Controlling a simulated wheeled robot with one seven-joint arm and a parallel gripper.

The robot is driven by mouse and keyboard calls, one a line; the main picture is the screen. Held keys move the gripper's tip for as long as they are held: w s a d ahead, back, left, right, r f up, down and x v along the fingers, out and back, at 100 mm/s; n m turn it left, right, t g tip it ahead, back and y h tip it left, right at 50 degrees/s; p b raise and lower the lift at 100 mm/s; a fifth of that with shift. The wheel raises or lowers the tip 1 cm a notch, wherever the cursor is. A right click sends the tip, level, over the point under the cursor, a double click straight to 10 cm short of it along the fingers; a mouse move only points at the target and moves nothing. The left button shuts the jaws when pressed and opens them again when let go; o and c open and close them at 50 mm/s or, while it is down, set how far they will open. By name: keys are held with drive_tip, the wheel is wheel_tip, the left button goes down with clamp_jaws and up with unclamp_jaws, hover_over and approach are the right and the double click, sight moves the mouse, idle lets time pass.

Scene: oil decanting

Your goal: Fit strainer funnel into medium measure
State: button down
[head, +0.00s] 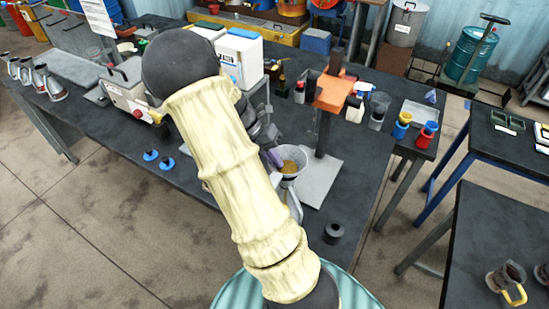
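A pale grey funnel-like vessel with a golden-brown inside (290,162), apparently the strainer funnel, shows just right of my arm, over the dark bench. A grey metal piece (295,206) shows below it; I cannot tell whether this is part of a measure under the funnel. My gripper (270,150) is mostly hidden behind my own arm, close to the funnel's left rim. Whether its fingers hold the rim cannot be seen. Several metal measures (40,80) stand in a row at the bench's far left; I cannot tell which is the medium one.
An orange-topped stand (334,92) on a grey base plate (320,182) rises right of the funnel. A dark ring (334,232) lies near the bench's front edge. Two blue caps (152,155) lie left of my arm. White canisters (240,58) stand behind. Small cans (401,126) stand right.

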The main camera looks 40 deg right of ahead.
drive_tip(key=shift+f, duration=0.3)
drive_tip(key=c, duration=1.6)
unclamp_jaws()
drive_tip(key=shift+s, duration=0.1)
drive_tip(key=b+v, duration=0.3)
drive_tip(key=v, duration=1.4)
drive_tip(key=shift+r, duration=0.3)
